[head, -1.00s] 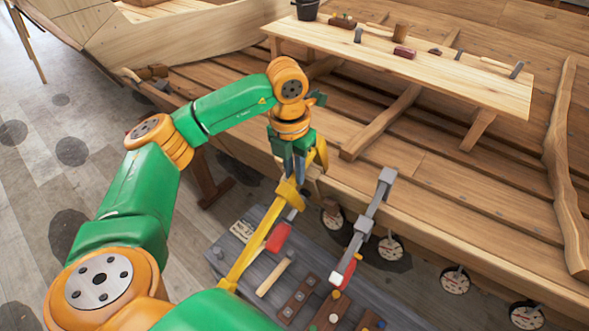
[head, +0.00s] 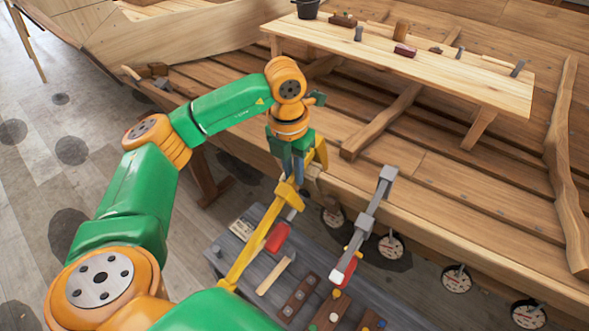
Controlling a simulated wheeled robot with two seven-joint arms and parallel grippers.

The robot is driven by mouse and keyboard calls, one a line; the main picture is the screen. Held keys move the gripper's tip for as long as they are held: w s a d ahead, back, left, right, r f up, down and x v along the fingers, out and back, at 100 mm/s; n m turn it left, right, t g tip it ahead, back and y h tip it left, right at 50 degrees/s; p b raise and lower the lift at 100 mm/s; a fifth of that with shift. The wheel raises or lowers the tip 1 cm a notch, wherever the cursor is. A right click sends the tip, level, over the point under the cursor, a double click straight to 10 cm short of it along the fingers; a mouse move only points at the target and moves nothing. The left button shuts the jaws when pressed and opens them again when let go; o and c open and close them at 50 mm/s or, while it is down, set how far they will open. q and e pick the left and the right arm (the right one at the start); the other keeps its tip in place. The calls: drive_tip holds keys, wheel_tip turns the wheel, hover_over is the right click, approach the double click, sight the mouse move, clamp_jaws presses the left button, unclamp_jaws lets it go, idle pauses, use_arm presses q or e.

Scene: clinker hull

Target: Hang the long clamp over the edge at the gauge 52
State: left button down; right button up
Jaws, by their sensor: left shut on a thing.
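My left gripper (head: 297,176) is shut on the upper end of a long yellow clamp (head: 258,229) with a red handle (head: 277,237). The clamp slants down to the left over a grey bench; whether its lower end touches the bench cannot be told. A second, grey clamp (head: 368,222) stands tilted to the right of it. Round white gauges (head: 390,246) hang in a row below the hull's edge (head: 430,229). Their numbers are too small to read, and the leftmost gauge (head: 333,216) is nearest my gripper. My right gripper is not in view.
The grey bench (head: 228,268) carries a wooden-handled tool (head: 276,274) and brown strips (head: 299,299). A plank table (head: 440,75) with tools and a dark bucket (head: 307,8) stands inside the hull. The hull edge runs diagonally just right of my gripper.

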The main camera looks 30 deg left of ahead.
use_arm(q)
drive_tip(key=c, duration=0.8)
unclamp_jaws()
drive_tip(key=shift+s, duration=0.1)
drive_tip(key=shift+o, duration=0.2)
drive_tip(key=shift+s+r, duration=0.1)
drive_tip(key=shift+r, duration=0.1)
drive_tip(key=r, duration=0.7)
drive_tip(key=shift+s+b, duration=0.25)
drive_tip(key=shift+b, duration=0.05)
drive_tip(key=shift+a+f, duration=0.1)
